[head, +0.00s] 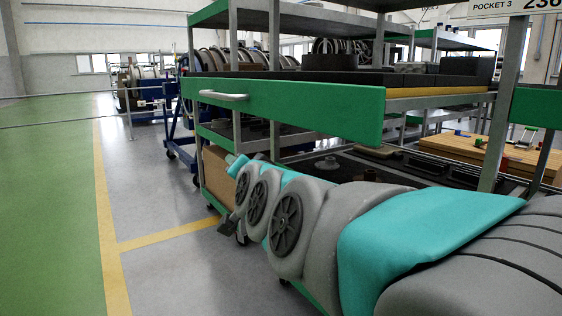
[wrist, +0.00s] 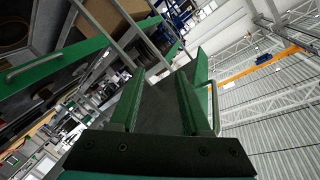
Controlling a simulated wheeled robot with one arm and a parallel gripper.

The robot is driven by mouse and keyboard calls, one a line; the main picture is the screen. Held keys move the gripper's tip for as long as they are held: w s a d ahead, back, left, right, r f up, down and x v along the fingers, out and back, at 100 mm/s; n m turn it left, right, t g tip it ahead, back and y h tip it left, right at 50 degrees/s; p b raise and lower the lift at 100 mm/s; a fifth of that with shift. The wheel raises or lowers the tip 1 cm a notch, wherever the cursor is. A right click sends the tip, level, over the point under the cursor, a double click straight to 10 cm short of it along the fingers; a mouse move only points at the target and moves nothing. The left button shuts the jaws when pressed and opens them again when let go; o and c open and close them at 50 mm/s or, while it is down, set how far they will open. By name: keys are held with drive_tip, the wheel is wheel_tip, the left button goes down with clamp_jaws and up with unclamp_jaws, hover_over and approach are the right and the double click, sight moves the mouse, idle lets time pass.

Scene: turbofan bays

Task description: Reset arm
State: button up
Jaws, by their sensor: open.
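My arm (head: 400,235), grey and teal, stretches from the lower right toward the middle of the head view, in front of the green-framed rack (head: 300,107). A small dark part at its far end is my gripper (head: 228,226), low beside the rack and mostly hidden by the arm. In the wrist view my gripper (wrist: 162,100) shows as a dark screwed plate with two green-edged fingers standing apart. I see no object held between them. The wrist view is strongly tilted.
A green drawer front with a metal handle (head: 223,96) spans the rack above my arm. A wooden-topped surface (head: 470,150) with small coloured items is at right. A blue wheeled stand (head: 180,130) is behind. The green and grey floor (head: 55,210) at left is clear.

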drive_tip(key=s+d+f+n+g+h, duration=0.2)
drive_tip(key=s+d+f+g, duration=0.2)
drive_tip(key=s+d+f, duration=0.5)
drive_tip(key=s+d+f+n+g+h, duration=0.1)
drive_tip(key=s+d+f+g, duration=0.35)
drive_tip(key=f, duration=0.95)
drive_tip(key=s+d+f+g+h, duration=0.1)
drive_tip(key=s+d+f+g, duration=0.1)
drive_tip(key=s, duration=0.5)
drive_tip(key=s+d+f+n+g+h, duration=0.1)
drive_tip(key=s+d+f+g, duration=0.2)
drive_tip(key=s+d, duration=0.2)
drive_tip(key=s+d+f+n+g, duration=0.1)
drive_tip(key=s+d+f+g, duration=0.2)
drive_tip(key=s, duration=0.7)
drive_tip(key=shift+s+d+f+h, duration=0.35)
drive_tip(key=shift+s+d+h, duration=0.05)
drive_tip(key=shift+d, duration=0.05)
